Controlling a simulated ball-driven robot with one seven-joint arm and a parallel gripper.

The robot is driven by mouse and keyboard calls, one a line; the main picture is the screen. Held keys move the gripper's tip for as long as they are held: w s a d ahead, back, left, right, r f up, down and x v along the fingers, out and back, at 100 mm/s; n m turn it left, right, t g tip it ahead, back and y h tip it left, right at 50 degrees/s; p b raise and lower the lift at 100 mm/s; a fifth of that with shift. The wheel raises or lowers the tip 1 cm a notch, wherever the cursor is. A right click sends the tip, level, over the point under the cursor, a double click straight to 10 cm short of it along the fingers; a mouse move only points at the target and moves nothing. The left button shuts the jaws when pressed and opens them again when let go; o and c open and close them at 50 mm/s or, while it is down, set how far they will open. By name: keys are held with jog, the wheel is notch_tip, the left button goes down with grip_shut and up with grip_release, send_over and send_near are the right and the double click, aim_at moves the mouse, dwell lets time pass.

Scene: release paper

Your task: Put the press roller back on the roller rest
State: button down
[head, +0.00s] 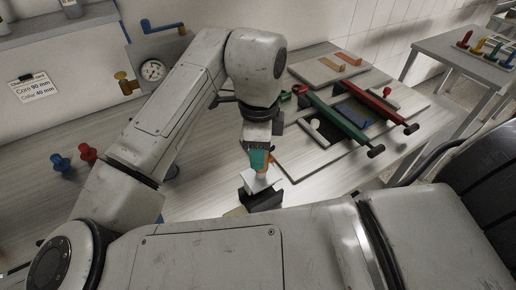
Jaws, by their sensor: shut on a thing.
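My gripper (259,146) points down at the middle of the head view. It is shut on a small teal and orange piece (259,160), which I take to be the press roller's handle. A white part (259,181) shows directly below this piece. Under it is a dark block (263,200), possibly the roller rest. I cannot tell whether the white part and the dark block touch. My own arm hides the area below and in front, and most of the roller cannot be made out.
A board right of my gripper bears a green bar (335,118) and a red bar (377,106) with dark knobs. Blue (59,162) and red (87,152) knobs stand at left. A gauge (152,70) is behind. A side table (460,55) holds coloured pegs.

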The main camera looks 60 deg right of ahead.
jog(key=shift+f+b, duration=2.2)
jog(key=shift+f, duration=0.6)
jog(key=c, duration=0.6)
grip_release()
notch_tip(320, 180, up, 11)
jog(key=shift+f+p, duration=0.1)
jog(key=shift+p, duration=0.2)
